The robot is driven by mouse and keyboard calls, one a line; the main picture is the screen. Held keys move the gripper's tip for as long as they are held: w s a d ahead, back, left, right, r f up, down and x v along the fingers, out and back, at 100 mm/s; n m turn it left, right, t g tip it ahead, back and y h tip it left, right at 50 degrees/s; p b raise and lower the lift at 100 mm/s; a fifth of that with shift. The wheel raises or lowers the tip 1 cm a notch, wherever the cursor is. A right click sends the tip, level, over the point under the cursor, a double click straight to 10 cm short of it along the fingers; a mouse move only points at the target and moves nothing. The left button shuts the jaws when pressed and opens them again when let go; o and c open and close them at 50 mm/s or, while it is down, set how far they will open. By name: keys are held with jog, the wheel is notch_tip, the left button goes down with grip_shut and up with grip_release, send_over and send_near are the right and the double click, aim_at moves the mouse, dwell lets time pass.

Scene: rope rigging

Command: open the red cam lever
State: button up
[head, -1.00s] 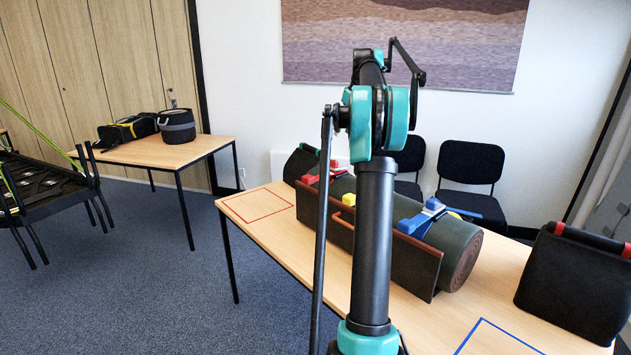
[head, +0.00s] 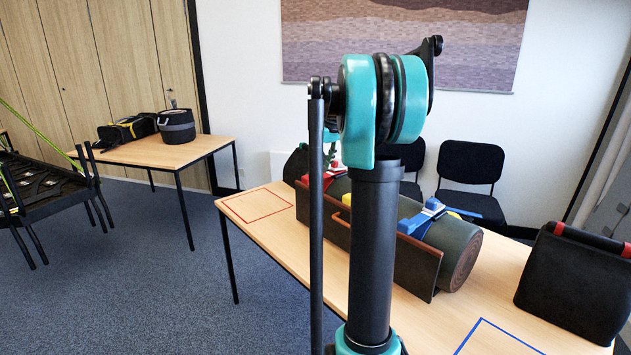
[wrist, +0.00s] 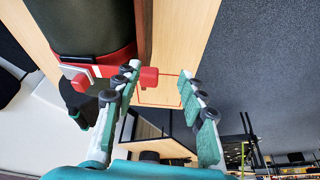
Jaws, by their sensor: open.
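The red cam lever sits on a red strap (wrist: 110,64) around a dark green roll, which fills the upper left of the wrist view. A red block (wrist: 149,77), seemingly the lever's end, shows in the gap between the fingers of my gripper (wrist: 158,88). My gripper is open; its left finger is close to the strap and the right finger is over the floor side. I cannot tell whether either finger touches the red block. In the head view, red lever parts (head: 305,180) show left of my arm, which hides much of the lever and my gripper.
A blue lever (head: 424,216) sits farther right on the roll (head: 458,245). A brown upright board (head: 420,268) stands along the roll's front. Red (head: 256,205) and blue (head: 500,338) outlines mark the table. A black bag (head: 575,285) stands at the right; chairs are behind.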

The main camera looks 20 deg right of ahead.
jog(key=s+a+f, duration=0.3)
jog(key=s+f, duration=0.1)
jog(key=s, duration=0.1)
jog(key=shift+a, duration=0.4)
jog(key=shift+w, duration=0.1)
jog(key=m+t+y, duration=0.5)
jog(key=m+t, duration=0.3)
jog(key=m, duration=2.7)
send_near(334, 162)
jog(key=x, duration=0.7)
jog(key=d+x, duration=0.1)
jog(key=x, duration=0.3)
jog(key=shift+w+f, duration=0.1)
jog(key=shift+w, duration=0.3)
